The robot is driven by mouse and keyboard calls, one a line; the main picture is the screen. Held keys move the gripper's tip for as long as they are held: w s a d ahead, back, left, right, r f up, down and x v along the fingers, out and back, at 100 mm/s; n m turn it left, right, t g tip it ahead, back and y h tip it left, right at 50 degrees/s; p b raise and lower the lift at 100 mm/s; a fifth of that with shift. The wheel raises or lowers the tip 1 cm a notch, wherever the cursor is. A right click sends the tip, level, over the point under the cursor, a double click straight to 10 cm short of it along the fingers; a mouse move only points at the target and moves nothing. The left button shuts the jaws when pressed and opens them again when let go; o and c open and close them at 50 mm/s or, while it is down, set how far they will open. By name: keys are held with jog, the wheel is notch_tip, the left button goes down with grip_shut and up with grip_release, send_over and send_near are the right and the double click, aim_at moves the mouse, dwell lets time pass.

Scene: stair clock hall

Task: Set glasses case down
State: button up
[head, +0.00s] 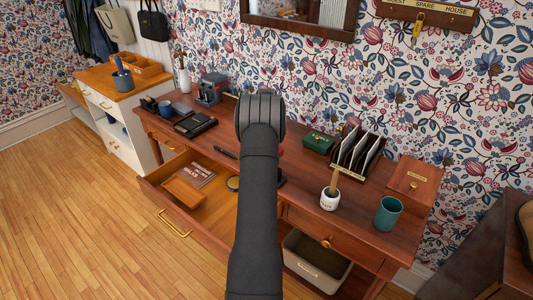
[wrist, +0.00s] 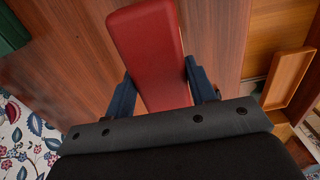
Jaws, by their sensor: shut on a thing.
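The glasses case (wrist: 148,45) is a long red box. It is between the two blue fingers of my gripper (wrist: 162,82), which is shut on it. Wooden table top shows around the case in the wrist view; I cannot tell whether the case touches it. In the head view my arm hides the gripper and nearly all of the case; only a sliver of red (head: 283,150) shows at the arm's right edge, over the dark wooden table (head: 235,178).
An open drawer (head: 172,226) with a book and wooden tray is at front left. A green box (head: 319,142), letter rack (head: 358,154), white pot (head: 330,199), teal cup (head: 388,213) and wooden box (head: 413,177) stand right.

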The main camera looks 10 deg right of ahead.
jog(key=shift+f, duration=1.8)
jog(key=shift+f, duration=0.1)
jog(key=o, duration=1)
jog(key=shift+f, duration=0.1)
notch_tip(320, 180, up, 12)
jog(key=shift+r, duration=0.2)
jog(key=shift+f, duration=0.1)
notch_tip(320, 180, down, 12)
jog(key=shift+r, duration=1.9)
